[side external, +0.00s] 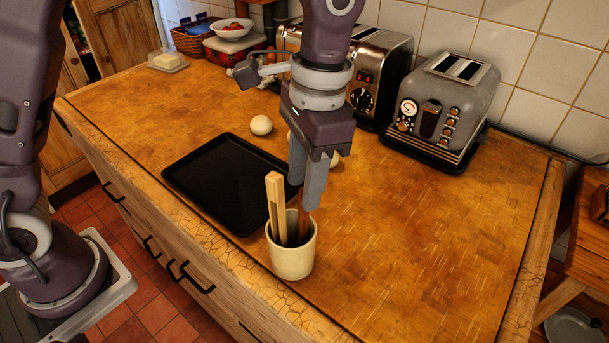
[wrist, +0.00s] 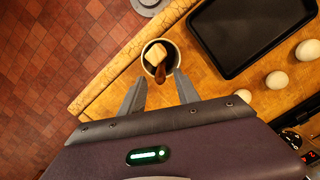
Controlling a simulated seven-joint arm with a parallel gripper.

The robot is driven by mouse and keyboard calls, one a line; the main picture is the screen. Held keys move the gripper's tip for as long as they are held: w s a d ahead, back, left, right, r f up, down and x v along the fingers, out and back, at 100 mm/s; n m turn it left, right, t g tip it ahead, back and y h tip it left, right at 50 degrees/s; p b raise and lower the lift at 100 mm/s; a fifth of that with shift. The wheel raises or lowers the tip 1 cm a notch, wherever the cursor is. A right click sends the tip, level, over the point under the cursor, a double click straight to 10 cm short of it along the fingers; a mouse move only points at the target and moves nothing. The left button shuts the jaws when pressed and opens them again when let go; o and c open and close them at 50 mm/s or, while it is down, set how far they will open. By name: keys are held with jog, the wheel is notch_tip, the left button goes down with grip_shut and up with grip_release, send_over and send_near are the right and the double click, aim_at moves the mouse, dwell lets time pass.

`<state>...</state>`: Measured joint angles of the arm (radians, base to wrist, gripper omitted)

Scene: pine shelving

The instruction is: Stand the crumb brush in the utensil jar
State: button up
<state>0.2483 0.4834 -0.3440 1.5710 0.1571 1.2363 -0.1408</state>
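The utensil jar (side external: 291,258) is a cream pot standing upright near the counter's front edge. It also shows in the wrist view (wrist: 145,64), just beyond my fingertips. A pale wooden utensil (side external: 276,205) stands in it, leaning slightly. A brown piece, apparently the crumb brush (side external: 304,226), is in the jar beside it; the wrist view shows its brown end (wrist: 160,73) within the jar's mouth. Most of the brush is hidden by the jar and my fingers. My gripper (side external: 308,190) points down above the jar. Its fingers (wrist: 159,77) are apart, with visible gaps either side of the brush.
A black tray (side external: 215,185) lies left of the jar. Pale egg-like balls, one here (side external: 261,125), lie behind it. A grey toaster (side external: 442,108) and a chrome appliance (side external: 380,75) stand at the back wall. The counter right of the jar is clear.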

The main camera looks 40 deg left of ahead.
notch_tip(320, 180, up, 12)
jog(key=w, duration=0.1)
jog(key=s+a+r+n+t, duration=0.1)
jog(key=s+a+r+t, duration=0.1)
jog(key=s+a+r, duration=0.15)
jog(key=s+a+f+n+t, duration=0.4)
jog(key=s+a+f, duration=0.4)
jog(key=s+a, duration=0.5)
jog(key=shift+s+f+n+t+h, duration=0.3)
jog(key=shift+t, duration=0.1)
